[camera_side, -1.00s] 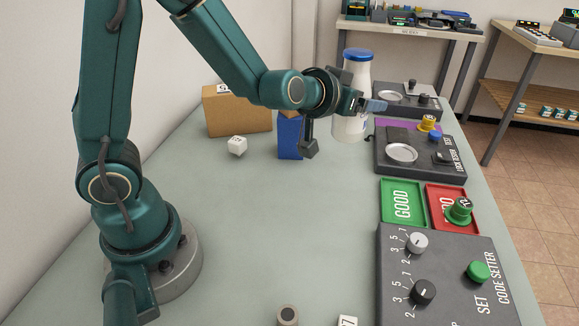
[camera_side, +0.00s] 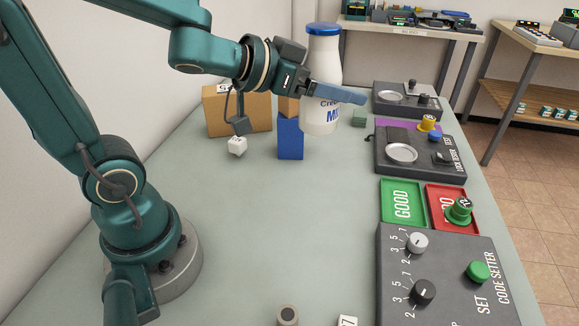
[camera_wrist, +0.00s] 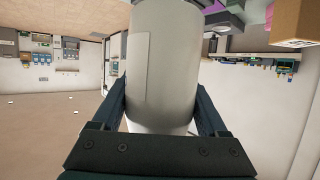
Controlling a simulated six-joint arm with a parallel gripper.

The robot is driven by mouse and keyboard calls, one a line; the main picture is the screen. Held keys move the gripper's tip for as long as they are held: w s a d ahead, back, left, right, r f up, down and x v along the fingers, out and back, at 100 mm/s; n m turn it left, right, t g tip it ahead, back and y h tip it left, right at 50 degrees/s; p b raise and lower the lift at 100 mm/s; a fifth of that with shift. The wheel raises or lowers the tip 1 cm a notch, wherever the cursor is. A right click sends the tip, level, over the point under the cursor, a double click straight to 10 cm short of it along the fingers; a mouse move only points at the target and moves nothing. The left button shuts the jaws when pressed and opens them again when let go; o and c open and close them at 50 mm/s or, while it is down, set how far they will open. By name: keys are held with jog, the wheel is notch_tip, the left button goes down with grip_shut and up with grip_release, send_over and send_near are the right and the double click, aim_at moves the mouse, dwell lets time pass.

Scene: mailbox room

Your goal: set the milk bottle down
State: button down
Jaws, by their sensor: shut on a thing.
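The milk bottle (camera_side: 322,112) is white with a blue cap and dark lettering. It is upright in the side view, in front of the far part of the table (camera_side: 300,210). My gripper (camera_side: 335,92) is shut on its body from the left, with a finger across its front. In the wrist view the white bottle (camera_wrist: 164,70) fills the middle, between my two dark fingers. Whether the bottle's base touches the table is hard to tell from the side view.
Dark tester units (camera_side: 420,155), a green tray (camera_side: 402,203) and a red tray (camera_side: 447,192) line the right side. The table's middle is clear.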

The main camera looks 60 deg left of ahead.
jog(key=shift+d+r+m+h, duration=0.4)
jog(key=shift+m+h, duration=0.2)
jog(key=shift+h, duration=0.1)
jog(key=s+d+f+m+g+h, duration=0.3)
jog(key=s+f+m+g+h, duration=0.4)
jog(key=m+g+h, duration=0.4)
jog(key=shift+m+t+y, duration=0.4)
jog(key=shift+t+y, duration=0.1)
jog(key=shift+t, duration=0.4)
jog(key=shift+s+d+f, duration=0.3)
jog(key=shift+d+f, duration=1.6)
jog(key=shift+d, duration=0.05)
jog(key=shift+s+d+f, duration=0.25)
jog(key=shift+d+f, duration=1.6)
jog(key=shift+d, duration=0.1)
jog(key=shift+s+d+f, duration=0.3)
jog(key=shift+d+f, duration=1.6)
jog(key=shift+d, duration=0.05)
jog(key=shift+f, duration=0.2)
grip_release()
